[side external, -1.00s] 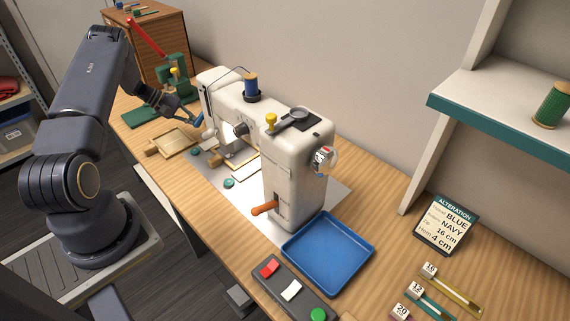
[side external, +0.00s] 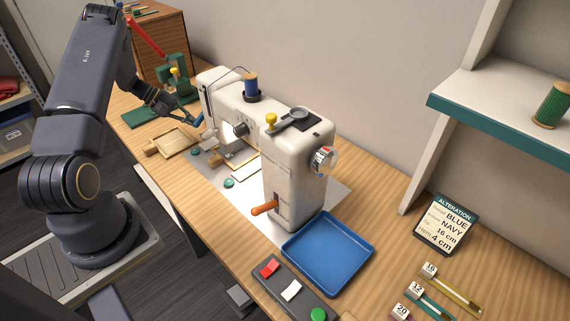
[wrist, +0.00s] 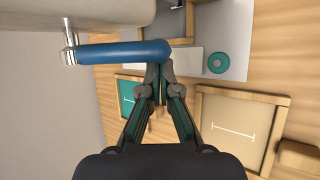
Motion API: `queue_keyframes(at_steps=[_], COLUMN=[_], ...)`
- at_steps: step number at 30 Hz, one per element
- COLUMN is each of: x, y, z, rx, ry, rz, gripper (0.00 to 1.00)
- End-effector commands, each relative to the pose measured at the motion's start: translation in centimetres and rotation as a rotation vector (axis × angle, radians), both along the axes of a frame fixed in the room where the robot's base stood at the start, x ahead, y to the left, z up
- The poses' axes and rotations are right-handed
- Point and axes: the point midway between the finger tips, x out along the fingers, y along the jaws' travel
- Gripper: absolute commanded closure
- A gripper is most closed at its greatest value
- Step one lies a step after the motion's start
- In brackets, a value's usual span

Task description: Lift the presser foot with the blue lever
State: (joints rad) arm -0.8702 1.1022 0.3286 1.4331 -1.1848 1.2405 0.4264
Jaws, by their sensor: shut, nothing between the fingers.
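The white sewing machine (side external: 292,170) stands on the wooden table. Its blue lever (wrist: 120,52) lies across the wrist view, from a metal pivot at the machine's body on the left to a rounded free end on the right. In the side view the lever (side external: 199,119) is small and partly hidden by my gripper. My gripper (wrist: 158,72) is shut and empty, its fingertips at the lever's free end. They look close to it or touching; I cannot tell which. The gripper also shows at the machine's left end in the side view (side external: 194,121). I cannot clearly make out the presser foot.
A wooden tray (side external: 177,141) and teal buttons (side external: 228,183) lie near the machine's head. An orange lever (side external: 264,208) sticks out of its near end. A blue tray (side external: 328,254) and a pedal box (side external: 291,290) stand in front. A green press with a red handle (side external: 178,78) stands behind my gripper.

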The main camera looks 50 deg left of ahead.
Motion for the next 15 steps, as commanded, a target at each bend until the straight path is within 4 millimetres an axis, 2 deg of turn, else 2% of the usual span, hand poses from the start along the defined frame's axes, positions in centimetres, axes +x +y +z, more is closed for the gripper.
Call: queue_keyframes(at_steps=[15], x=[-0.34], y=[0.02], z=[0.81], rx=[0.003], ry=[0.098], rz=[-0.002], gripper=[1.0])
